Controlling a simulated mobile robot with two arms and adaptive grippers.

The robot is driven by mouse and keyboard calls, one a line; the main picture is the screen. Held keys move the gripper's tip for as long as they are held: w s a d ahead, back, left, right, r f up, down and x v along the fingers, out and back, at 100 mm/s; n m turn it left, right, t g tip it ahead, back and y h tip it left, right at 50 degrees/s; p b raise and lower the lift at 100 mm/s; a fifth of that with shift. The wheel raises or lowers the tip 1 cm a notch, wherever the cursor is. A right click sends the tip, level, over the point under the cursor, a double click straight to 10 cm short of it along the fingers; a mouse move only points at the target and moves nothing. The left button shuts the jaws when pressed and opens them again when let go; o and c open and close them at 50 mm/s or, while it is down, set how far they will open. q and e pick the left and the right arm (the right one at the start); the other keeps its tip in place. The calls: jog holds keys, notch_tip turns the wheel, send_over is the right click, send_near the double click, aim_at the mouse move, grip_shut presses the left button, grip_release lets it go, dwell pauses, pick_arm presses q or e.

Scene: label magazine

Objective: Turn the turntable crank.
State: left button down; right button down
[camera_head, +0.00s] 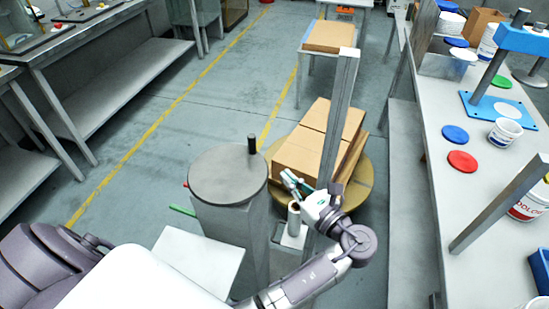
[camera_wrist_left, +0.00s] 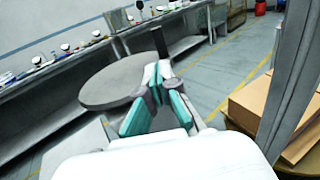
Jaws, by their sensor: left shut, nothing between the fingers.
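The crank is a grey round disc (camera_head: 228,176) on a grey pedestal, with a dark upright handle (camera_head: 252,144) near its far right edge. The disc (camera_wrist_left: 120,82) and the handle (camera_wrist_left: 159,42) also show in the left wrist view. The turntable (camera_head: 368,190) is a round yellowish plate right of the crank, carrying stacked cardboard boxes (camera_head: 318,143). My left gripper (camera_head: 288,180) is shut and empty, just right of the disc. In the left wrist view its closed green-padded fingertips (camera_wrist_left: 158,72) appear below the handle and do not hold it. My right gripper is not in view.
A grey upright post (camera_head: 340,110) stands close behind my left gripper, beside the boxes. A workbench (camera_head: 440,190) with lids, tubs and a blue press (camera_head: 510,80) runs along the right. Open floor (camera_head: 180,130) lies left of the crank.

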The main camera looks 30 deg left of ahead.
aim_at(254, 145)
pick_arm(q)
jog(key=b+x, duration=0.1)
jog(key=x, duration=0.2)
jog(key=b+x, duration=0.2)
jog(key=x, duration=0.1)
jog(key=b+x, duration=0.1)
jog(key=x, duration=0.2)
jog(key=shift+w+a+f+b, duration=0.1)
jog(key=shift+a+f+b, duration=0.15)
jog(key=shift+a+b, duration=0.15)
jog(key=shift+w+a+r+b, duration=0.25)
jog(key=shift+a+b, duration=0.2)
jog(key=shift+a, duration=0.1)
jog(key=shift+w+a, duration=0.15)
jog(key=shift+a, duration=0.25)
jog(key=shift+r, duration=0.1)
